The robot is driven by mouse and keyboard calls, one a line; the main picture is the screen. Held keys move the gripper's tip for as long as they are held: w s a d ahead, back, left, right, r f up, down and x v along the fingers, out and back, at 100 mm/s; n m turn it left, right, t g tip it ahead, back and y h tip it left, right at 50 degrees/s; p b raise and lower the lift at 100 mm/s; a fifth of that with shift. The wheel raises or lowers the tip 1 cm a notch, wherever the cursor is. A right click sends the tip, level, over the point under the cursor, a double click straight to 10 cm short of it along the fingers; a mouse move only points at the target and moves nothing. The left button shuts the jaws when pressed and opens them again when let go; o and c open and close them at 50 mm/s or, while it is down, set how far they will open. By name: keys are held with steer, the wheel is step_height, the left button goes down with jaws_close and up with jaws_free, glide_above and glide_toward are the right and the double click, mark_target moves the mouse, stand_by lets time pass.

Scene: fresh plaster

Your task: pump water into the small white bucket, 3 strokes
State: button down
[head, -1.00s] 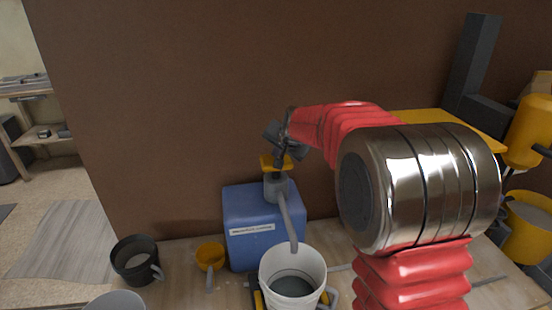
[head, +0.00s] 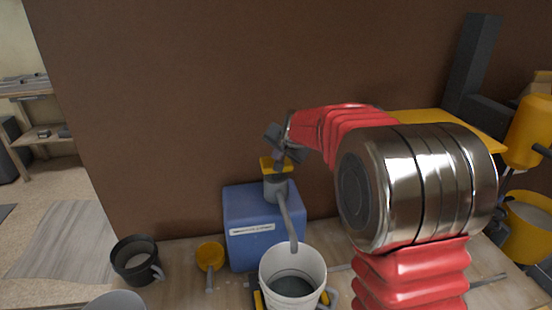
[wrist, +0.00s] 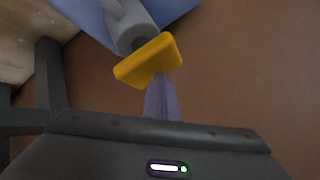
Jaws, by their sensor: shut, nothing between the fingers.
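A blue pump container (head: 262,215) with a white label stands on the bench against the brown wall. Its yellow pump head (head: 268,164) sits on a grey collar, and a grey spout (head: 290,220) curves down over the small white bucket (head: 311,262). The bucket has dark liquid in its bottom. My gripper (head: 280,157) is shut and empty, directly above the pump head. In the wrist view the shut fingers (wrist: 161,80) meet the yellow pump head (wrist: 148,62); whether they press on it I cannot tell.
Part of another pale vessel (head: 113,303) shows at the bottom edge.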

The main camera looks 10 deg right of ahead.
steer(key=shift+f, duration=1.55)
stand_by(1.9)
steer(key=shift+r, duration=2.9)
steer(key=shift+r, duration=2.5)
